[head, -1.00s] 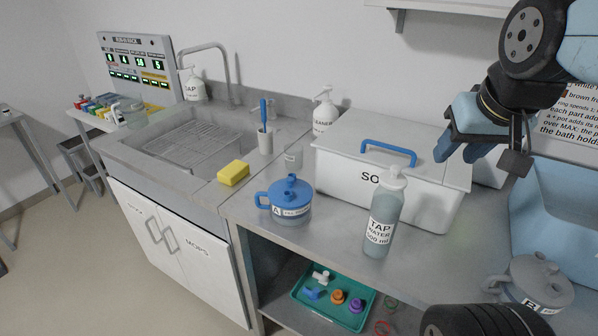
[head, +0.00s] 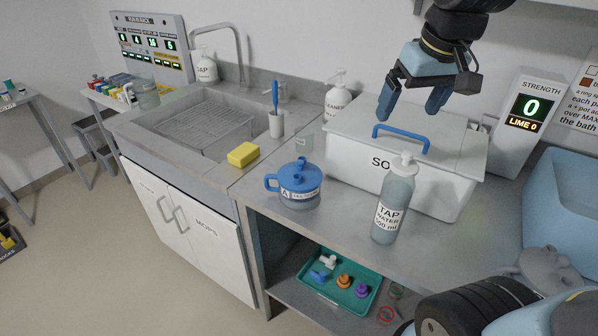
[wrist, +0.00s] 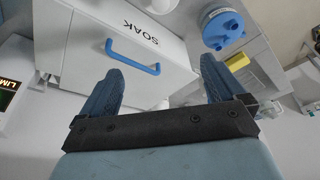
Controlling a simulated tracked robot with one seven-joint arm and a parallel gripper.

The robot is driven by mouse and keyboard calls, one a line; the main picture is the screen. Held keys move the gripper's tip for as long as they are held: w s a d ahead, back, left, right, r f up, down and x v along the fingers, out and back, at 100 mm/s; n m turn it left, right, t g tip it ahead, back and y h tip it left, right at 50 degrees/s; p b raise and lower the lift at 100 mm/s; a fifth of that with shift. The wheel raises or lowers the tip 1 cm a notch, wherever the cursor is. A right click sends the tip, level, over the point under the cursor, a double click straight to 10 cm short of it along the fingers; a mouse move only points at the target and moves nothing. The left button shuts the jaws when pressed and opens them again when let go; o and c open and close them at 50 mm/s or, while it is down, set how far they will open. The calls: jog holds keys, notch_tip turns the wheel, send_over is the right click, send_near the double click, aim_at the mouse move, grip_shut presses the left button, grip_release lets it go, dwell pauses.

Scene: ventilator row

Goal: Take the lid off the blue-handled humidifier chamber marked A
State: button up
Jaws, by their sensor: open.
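The humidifier chamber marked A (head: 299,199) stands upright on the steel counter, left of the tap water bottle. The lid also shows at the top of the wrist view (wrist: 222,28). My gripper (head: 411,112) is open and empty, above the white SOAK box (head: 400,185), to the right of and higher than the chamber. Its two blue fingers point down in the head view.
The tap water bottle (head: 394,203) stands close to the right of the chamber, before the SOAK box. A yellow sponge (head: 243,154) lies by the sink (head: 190,130). A green tray (head: 322,295) with small parts sits on the shelf below. A STRENGTH display (head: 531,105) stands right.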

jog(key=w+a+n, duration=0.1)
jog(key=w+a, duration=0.1)
jog(key=a, duration=0.1)
jog(key=w+a+f+n+g, duration=0.1)
jog(key=a, duration=0.3)
jog(key=w+a+f+n+g, duration=0.1)
jog(key=w+a, duration=0.1)
jog(key=a, duration=0.1)
jog(key=shift+w+a, duration=0.15)
jog(key=shift+w, duration=0.2)
jog(key=n+g+h, duration=0.1)
jog(key=n, duration=0.2)
send_over(300, 161)
notch_tip(300, 161, down, 3)
notch_tip(300, 161, down, 14)
jog(key=shift+f, duration=0.1)
jog(key=c, duration=0.8)
